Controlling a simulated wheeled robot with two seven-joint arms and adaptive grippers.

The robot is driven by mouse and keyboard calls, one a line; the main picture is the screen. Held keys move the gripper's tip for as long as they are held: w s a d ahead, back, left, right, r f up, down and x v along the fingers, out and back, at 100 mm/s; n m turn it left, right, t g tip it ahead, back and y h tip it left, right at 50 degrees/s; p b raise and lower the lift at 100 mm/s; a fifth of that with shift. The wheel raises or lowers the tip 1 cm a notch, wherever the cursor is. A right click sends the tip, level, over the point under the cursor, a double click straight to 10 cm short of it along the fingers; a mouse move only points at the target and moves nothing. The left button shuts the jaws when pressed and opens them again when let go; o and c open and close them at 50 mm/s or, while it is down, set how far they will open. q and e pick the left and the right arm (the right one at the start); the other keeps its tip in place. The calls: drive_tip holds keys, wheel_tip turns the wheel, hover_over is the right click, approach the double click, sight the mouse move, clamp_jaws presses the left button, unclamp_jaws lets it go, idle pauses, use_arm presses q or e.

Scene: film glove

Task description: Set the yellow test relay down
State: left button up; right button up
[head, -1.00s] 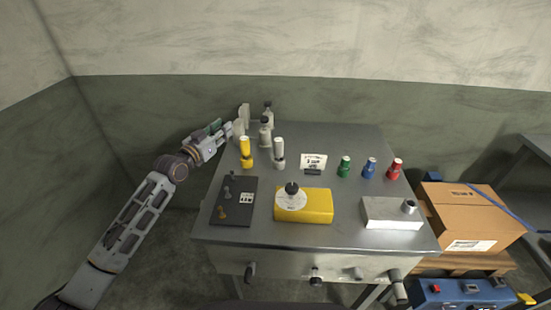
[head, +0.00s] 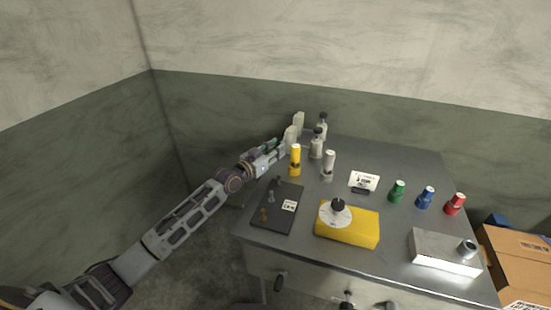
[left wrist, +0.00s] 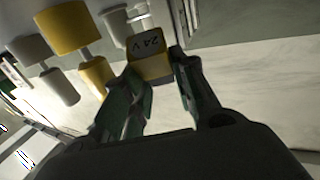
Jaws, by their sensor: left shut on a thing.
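In the head view my left gripper (head: 280,149) is at the table's back left, beside a pale block and a yellow-capped post. The relay cannot be made out there. Whether the relay touches the surface below it cannot be told. My right gripper is not in view.
The yellow post (head: 295,161) and pale post (head: 328,166) stand close to the gripper. Pale pieces (head: 316,149) stand behind. A dark plate (head: 276,218), yellow box (head: 352,229) and metal block (head: 440,262) lie on the grey table (head: 395,238). Green, blue and red posts (head: 454,204) stand right.

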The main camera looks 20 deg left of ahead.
use_arm(q)
drive_tip(key=shift+f, duration=0.1)
drive_tip(key=shift+f+b, duration=0.3)
drive_tip(key=shift+f, duration=1.45)
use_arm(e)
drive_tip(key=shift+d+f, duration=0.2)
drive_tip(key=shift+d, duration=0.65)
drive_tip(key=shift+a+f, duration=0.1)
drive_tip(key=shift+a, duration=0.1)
use_arm(q)
drive_tip(key=shift+f, duration=0.15)
drive_tip(key=o, duration=0.8)
drive_tip(key=shift+c, duration=0.2)
drive_tip(key=o, duration=0.3)
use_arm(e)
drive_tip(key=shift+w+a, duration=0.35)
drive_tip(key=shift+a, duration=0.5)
